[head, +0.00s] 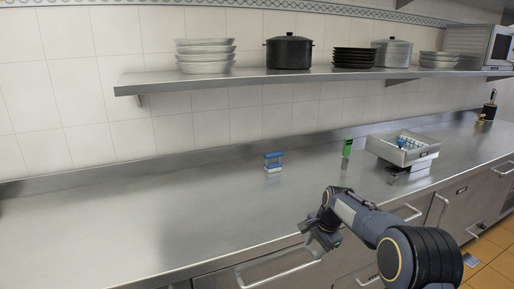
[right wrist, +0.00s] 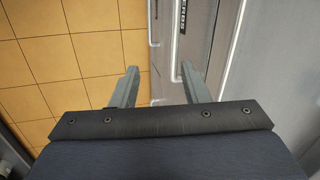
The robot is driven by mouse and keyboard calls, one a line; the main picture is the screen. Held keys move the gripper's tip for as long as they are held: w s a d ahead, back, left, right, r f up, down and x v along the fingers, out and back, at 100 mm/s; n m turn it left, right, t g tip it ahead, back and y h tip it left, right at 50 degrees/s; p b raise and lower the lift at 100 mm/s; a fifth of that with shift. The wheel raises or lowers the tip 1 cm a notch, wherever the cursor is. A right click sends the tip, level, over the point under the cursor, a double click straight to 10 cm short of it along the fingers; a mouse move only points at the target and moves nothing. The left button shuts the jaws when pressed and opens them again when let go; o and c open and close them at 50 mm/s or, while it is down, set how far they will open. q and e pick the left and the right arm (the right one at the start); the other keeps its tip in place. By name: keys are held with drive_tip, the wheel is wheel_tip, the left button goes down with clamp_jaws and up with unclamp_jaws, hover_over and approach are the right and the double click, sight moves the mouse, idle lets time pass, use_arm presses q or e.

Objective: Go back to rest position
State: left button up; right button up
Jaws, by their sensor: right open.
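My right gripper (head: 322,240) is at the front edge of the steel counter in the head view, its arm coming in from the lower right. In the right wrist view its two fingers (right wrist: 160,90) are apart with nothing between them, and they point toward the floor and the cabinet fronts. My left gripper is in neither view.
The steel counter (head: 130,220) is mostly clear on the left. A small blue-and-white item (head: 273,162), a green item (head: 347,147) and a metal tray (head: 392,152) stand on it. A shelf (head: 270,76) holds pots and plates. Drawer handles (head: 282,270) jut out below the counter.

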drive_tip(key=s+d+r+n+t+y, duration=0.1)
drive_tip(key=s+d+r+n, duration=0.15)
drive_tip(key=s+r, duration=0.55)
drive_tip(key=s+d+r+n+y, duration=0.1)
drive_tip(key=s+d+r+n, duration=0.3)
drive_tip(key=s, duration=0.9)
drive_tip(key=s+a+f+n+t, duration=0.1)
drive_tip(key=s+a+f+n, duration=0.1)
drive_tip(key=s, duration=0.8)
drive_tip(key=s+a+f+n+t, duration=0.1)
drive_tip(key=s+a+f+n, duration=0.1)
drive_tip(key=s, duration=0.8)
drive_tip(key=shift+s+a+f, duration=0.15)
drive_tip(key=shift+s+a, duration=0.2)
drive_tip(key=shift+a, duration=0.1)
